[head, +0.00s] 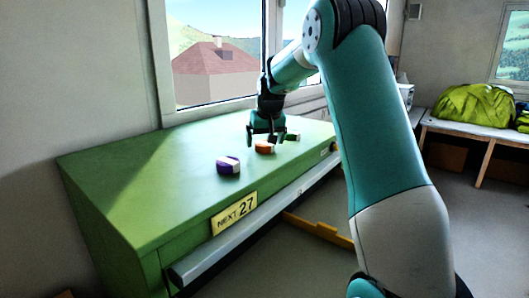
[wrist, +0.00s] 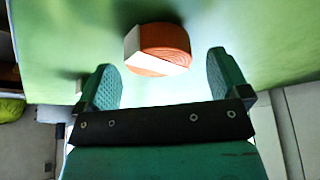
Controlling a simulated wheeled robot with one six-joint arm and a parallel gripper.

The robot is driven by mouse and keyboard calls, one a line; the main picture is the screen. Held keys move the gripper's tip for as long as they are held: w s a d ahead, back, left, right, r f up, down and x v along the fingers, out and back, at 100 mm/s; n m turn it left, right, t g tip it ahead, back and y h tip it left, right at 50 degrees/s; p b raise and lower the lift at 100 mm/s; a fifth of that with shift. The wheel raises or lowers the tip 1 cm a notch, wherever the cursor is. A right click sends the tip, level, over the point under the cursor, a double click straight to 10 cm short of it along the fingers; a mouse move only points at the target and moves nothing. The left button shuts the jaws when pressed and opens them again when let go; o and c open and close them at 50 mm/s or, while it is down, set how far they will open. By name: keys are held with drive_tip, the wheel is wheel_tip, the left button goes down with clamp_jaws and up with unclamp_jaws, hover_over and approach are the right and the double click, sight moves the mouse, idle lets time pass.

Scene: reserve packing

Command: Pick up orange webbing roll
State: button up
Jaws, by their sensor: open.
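The orange webbing roll (head: 264,148) lies on the green counter top, with a pale band or label on one side. In the wrist view the roll (wrist: 165,50) sits ahead of my fingers, roughly centred between them, showing its coiled face and a white strip. My gripper (head: 265,135) is open, just above the counter at the roll. In the wrist view my gripper (wrist: 165,82) has its two fingers spread wide with nothing between the tips. A gap shows between the fingers and the roll.
A purple roll (head: 228,165) lies to the left of the orange one, nearer the front. A dark green roll (head: 292,136) lies to the right. The green counter (head: 130,190) has free room at left. A yellow sign reading NEXT 27 (head: 234,213) is on its front.

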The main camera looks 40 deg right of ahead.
drive_tip(key=shift+w+f, duration=0.2)
drive_tip(key=shift+f, duration=0.4)
drive_tip(key=shift+r, duration=0.1)
drive_tip(key=c, duration=1)
drive_tip(key=shift+r, duration=0.1)
